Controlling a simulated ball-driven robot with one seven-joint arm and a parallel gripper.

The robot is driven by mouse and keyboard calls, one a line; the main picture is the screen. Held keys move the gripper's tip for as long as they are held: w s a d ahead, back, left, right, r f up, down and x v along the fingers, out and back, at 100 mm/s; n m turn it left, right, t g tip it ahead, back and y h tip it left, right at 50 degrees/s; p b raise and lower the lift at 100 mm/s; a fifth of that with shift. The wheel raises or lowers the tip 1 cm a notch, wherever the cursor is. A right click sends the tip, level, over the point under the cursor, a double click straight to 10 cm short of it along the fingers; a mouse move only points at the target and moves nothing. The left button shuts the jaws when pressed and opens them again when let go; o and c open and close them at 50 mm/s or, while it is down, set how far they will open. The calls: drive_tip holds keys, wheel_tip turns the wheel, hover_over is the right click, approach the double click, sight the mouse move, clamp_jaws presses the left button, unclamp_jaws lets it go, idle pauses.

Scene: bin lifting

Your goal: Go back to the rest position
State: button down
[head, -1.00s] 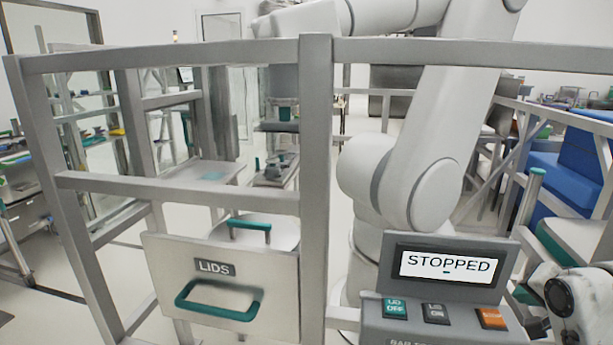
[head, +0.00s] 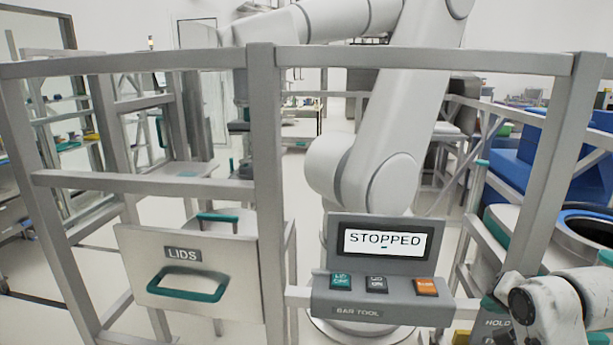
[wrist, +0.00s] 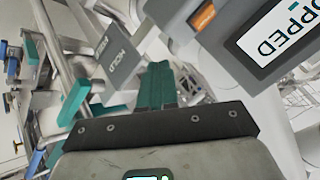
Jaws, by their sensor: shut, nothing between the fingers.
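My gripper (wrist: 157,72) shows in the wrist view with its teal fingers together and nothing between them. In the wrist view it is beside a grey HOLD plate (wrist: 124,55) and below the grey control box (wrist: 195,25). In the head view, part of my pale arm (head: 548,308) is at the bottom right, close to the HOLD plate (head: 497,324). I cannot make out the fingertips clearly there. The control box (head: 380,268) has a screen (head: 385,243) reading STOPPED, with teal, dark and orange buttons below it.
A grey fence frame (head: 265,180) stands across the front. A LIDS drawer (head: 190,270) with a teal handle hangs on it at left. A large white robot arm (head: 385,110) stands behind the fence. A round bin (head: 590,232) with a blue inner rim is at right.

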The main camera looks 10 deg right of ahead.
drive_tip(key=s+a+f+n+g+y, duration=0.1)
drive_tip(key=s+a+f+n+g, duration=0.2)
drive_tip(key=s+a+f, duration=0.6)
drive_tip(key=s+a+f+n+g+y, duration=0.15)
drive_tip(key=s+a+f+n, duration=0.25)
drive_tip(key=s+a+f, duration=0.55)
drive_tip(key=s+d+f+n+g, duration=0.1)
drive_tip(key=s+f, duration=0.2)
drive_tip(key=s, duration=0.4)
drive_tip(key=s+d+f+n+g+h, duration=0.1)
drive_tip(key=s+d+f+n+g, duration=0.1)
drive_tip(key=s, duration=0.6)
drive_tip(key=shift+d+f, duration=0.2)
drive_tip(key=shift+f, duration=0.2)
